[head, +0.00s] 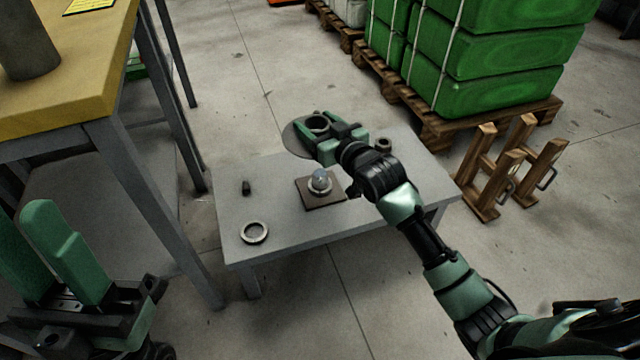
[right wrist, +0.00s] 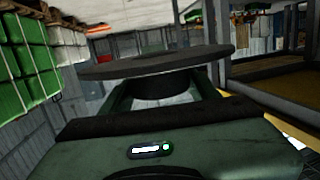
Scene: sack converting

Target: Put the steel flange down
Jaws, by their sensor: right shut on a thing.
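The steel flange (head: 297,143) is a grey disc with a raised round hub. My right gripper (head: 318,122) is shut on the hub, and the disc shows beneath the fingers. In the head view the flange overlaps the far edge of the low grey table (head: 285,222); its height above the top is hard to tell. In the right wrist view the disc (right wrist: 155,62) is seen edge-on with the dark hub between the fingers. My left gripper (head: 62,245) is at the lower left, its two green fingers apart and empty, away from the low table.
The low table bears a metal ring (head: 254,233), a small black piece (head: 246,188), a brown square plate (head: 325,201) with a glassy ball (head: 320,180), and a small dark ring (head: 384,145). A yellow-topped workbench (head: 70,98) stands left; wooden stands (head: 497,180) and palletised green sacks (head: 500,88) are right.

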